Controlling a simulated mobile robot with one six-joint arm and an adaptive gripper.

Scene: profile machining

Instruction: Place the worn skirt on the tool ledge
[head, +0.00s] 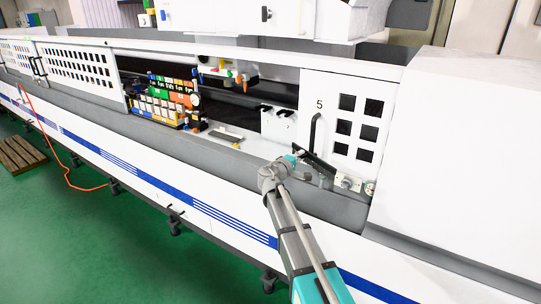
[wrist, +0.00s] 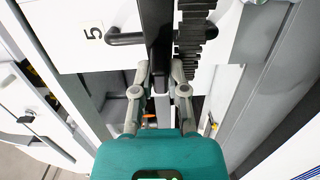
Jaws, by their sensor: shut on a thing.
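My gripper (wrist: 161,72) is shut on a long dark strip (wrist: 156,35), which looks like the worn skirt. The strip runs away from me between the two fingers in the wrist view. In the head view my gripper (head: 291,160) is at the machine front, just left of the door marked 5, and a dark strip (head: 318,166) slants down to the right from it. The grey ledge (head: 222,151) along the machine front lies left of my gripper. I cannot tell for sure which part is the tool ledge.
The white door (head: 346,115) has a black handle (head: 315,131); the handle also shows close to the strip in the wrist view (wrist: 126,38). A black ribbed piece (wrist: 194,38) is right of the strip. Coloured bins (head: 165,102) and a small flat plate (head: 227,136) are farther left.

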